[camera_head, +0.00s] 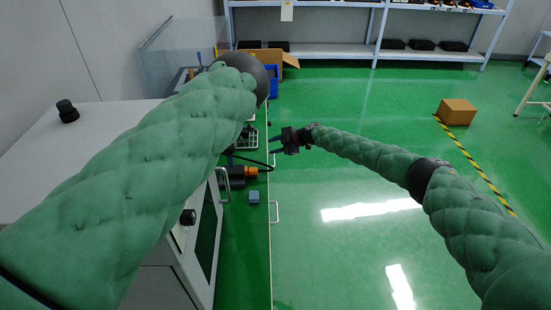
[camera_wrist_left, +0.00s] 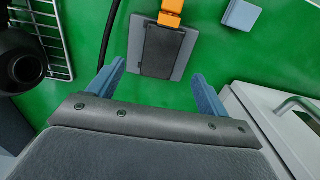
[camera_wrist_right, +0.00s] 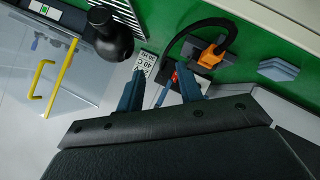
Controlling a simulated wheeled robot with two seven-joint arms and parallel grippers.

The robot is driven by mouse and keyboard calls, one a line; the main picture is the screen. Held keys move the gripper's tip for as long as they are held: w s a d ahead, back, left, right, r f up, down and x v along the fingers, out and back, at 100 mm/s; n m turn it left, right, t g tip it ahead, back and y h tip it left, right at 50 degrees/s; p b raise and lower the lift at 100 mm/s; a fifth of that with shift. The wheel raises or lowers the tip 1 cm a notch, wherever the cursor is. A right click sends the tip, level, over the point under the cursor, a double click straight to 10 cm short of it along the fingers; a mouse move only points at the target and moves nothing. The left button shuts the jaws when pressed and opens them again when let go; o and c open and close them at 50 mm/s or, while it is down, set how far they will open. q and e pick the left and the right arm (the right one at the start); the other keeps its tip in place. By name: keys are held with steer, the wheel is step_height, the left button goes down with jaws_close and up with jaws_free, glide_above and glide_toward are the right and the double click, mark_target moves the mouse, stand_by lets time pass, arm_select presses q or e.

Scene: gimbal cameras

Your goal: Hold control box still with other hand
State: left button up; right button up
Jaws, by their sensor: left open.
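In the left wrist view a dark box on a grey plate (camera_wrist_left: 160,52), which may be the control box, lies over the green floor with an orange connector (camera_wrist_left: 171,12) at its far end. My left gripper (camera_wrist_left: 158,72) is open and empty, its blue fingers apart on either side of the plate's near edge. In the head view my left arm hides that gripper. My right gripper (camera_head: 284,141) is right of the orange connector (camera_head: 246,171). In the right wrist view its fingers are apart, with a white label (camera_wrist_right: 145,63) and dark parts behind; a hold is unclear.
A light blue block (camera_head: 253,196) lies near the connector. A black cable loops beside it. The white cabinet (camera_head: 75,150) stands at left. Shelves (camera_head: 330,50) and a cardboard box (camera_head: 456,112) are farther back.

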mark_target(235, 171)
arm_select(q)
steer(key=shift+f, duration=3.9)
arm_select(e)
steer(key=s+f+m+g, duration=0.1)
steer(key=s+m+g, duration=0.3)
steer(key=s, duration=0.1)
steer(key=shift+s+f, duration=0.35)
steer(key=shift+s, duration=0.05)
arm_select(q)
steer(key=shift+c, duration=0.5)
steer(key=c, duration=1)
steer(key=shift+c, duration=0.2)
arm_select(e)
steer(key=shift+o, duration=0.2)
